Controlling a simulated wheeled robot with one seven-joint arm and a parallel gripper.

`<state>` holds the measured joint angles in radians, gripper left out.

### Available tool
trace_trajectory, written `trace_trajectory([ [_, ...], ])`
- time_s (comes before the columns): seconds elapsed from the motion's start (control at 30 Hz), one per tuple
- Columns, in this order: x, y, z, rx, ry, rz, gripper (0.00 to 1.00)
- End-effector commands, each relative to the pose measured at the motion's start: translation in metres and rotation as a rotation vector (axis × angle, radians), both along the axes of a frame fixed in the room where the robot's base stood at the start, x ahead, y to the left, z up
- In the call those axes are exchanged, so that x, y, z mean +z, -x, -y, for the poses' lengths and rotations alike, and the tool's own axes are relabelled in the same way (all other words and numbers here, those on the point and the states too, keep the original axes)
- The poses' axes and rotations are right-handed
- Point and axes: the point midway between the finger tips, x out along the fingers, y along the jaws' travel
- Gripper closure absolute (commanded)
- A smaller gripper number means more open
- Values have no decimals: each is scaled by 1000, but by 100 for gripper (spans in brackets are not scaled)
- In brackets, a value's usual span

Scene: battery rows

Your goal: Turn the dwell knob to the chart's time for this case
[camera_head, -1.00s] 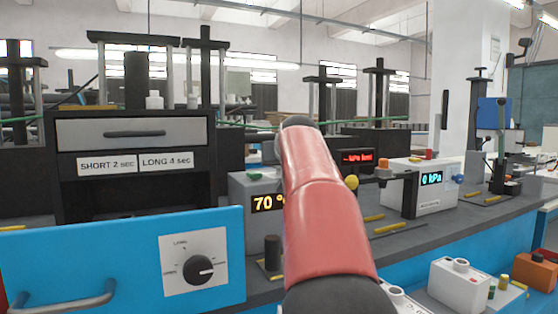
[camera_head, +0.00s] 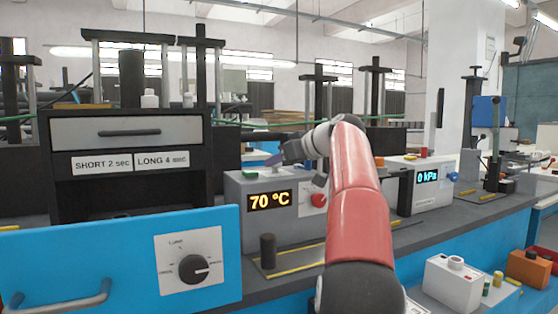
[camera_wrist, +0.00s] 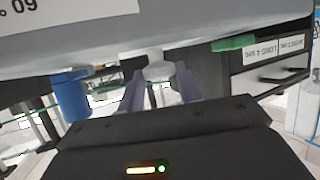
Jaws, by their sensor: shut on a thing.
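My gripper (camera_head: 271,161) reaches over the top of the grey box with the 70 °C display (camera_head: 269,201). In the wrist view my gripper's fingers (camera_wrist: 156,80) are shut on a pale round knob (camera_wrist: 155,62) against the grey box (camera_wrist: 205,28). The fingers partly hide this knob, and its pointer cannot be read. A black dial (camera_head: 194,269) on the blue panel (camera_head: 120,255) has a white mark toward the right; LONG is printed above it, and the other labels are too small. The dark cabinet carries labels SHORT 2 sec (camera_head: 101,165) and LONG 4 sec (camera_head: 162,160).
A red knob (camera_head: 318,200) is on the grey box's front, partly behind my arm. A black post (camera_head: 268,250) stands before the box. A 0 kPa unit (camera_head: 425,185) is to the right. A green piece (camera_head: 248,174) sits on the box's top left.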

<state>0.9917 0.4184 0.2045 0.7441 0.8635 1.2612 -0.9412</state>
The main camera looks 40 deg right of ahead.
Motion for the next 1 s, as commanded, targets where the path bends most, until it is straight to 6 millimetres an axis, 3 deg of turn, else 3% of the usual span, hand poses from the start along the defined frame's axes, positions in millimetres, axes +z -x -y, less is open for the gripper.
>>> trace_trajectory([
  [0.47,-1,0,1,15,-1,-1,89],
  [0.5,-1,0,1,15,0,-2,63],
  [0.63,-1,0,0,14,-1,-2,46],
  [1.0,2,6,2,12,1,-1,44],
])
